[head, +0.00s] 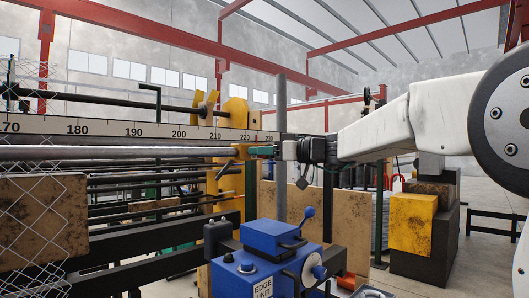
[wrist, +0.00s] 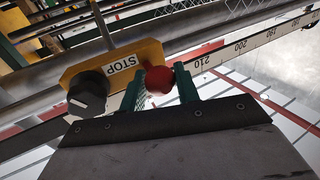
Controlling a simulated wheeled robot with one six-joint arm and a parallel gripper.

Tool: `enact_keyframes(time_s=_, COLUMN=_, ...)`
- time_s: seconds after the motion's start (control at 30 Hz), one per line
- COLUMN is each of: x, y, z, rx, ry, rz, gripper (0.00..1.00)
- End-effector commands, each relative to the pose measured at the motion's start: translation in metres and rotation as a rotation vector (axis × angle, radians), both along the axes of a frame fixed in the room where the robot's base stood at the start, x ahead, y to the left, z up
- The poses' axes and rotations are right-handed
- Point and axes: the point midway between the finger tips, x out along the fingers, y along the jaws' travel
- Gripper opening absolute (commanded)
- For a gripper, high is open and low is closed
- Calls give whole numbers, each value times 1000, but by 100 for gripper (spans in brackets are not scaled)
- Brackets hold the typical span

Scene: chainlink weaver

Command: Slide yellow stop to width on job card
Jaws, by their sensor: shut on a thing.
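The yellow stop (wrist: 112,66), labelled STOP, sits on a round metal rail in the wrist view. It carries a red knob (wrist: 158,80) and a black knob (wrist: 87,93). My gripper (wrist: 160,86) has its green fingers either side of the red knob and is shut on it. In the head view my gripper (head: 262,150) is at the rail, near the right end of the scale (head: 150,131). The stop (head: 226,167) is partly hidden there, left of my gripper, near the 220 area. No job card is legible in either view.
A blue edge unit (head: 262,258) stands below and in front of my gripper. Chain-link mesh (head: 30,170) hangs at the left. A brown board (head: 345,215) stands behind the blue unit. The rail (head: 110,153) looks clear left of the stop.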

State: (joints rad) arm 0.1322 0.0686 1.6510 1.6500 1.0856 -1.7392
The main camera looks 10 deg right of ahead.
Motion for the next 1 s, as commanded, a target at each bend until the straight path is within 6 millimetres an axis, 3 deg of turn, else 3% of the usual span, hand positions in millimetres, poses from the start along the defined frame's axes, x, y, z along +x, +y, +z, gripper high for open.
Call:
enact_keyframes(time_s=0.4, x=3, y=-4, z=0, rx=0, ry=0, rz=0, gripper=0)
enact_keyframes(time_s=0.43, x=3, y=-4, z=0, rx=0, ry=0, rz=0, gripper=37)
enact_keyframes(time_s=0.5, x=3, y=-4, z=0, rx=0, ry=0, rz=0, gripper=49)
enact_keyframes(time_s=0.8, x=2, y=-6, z=0, rx=0, ry=0, rz=-1, gripper=49)
enact_keyframes(time_s=1.0, x=-14, y=-29, z=1, rx=-1, ry=-1, rz=-4, gripper=49)
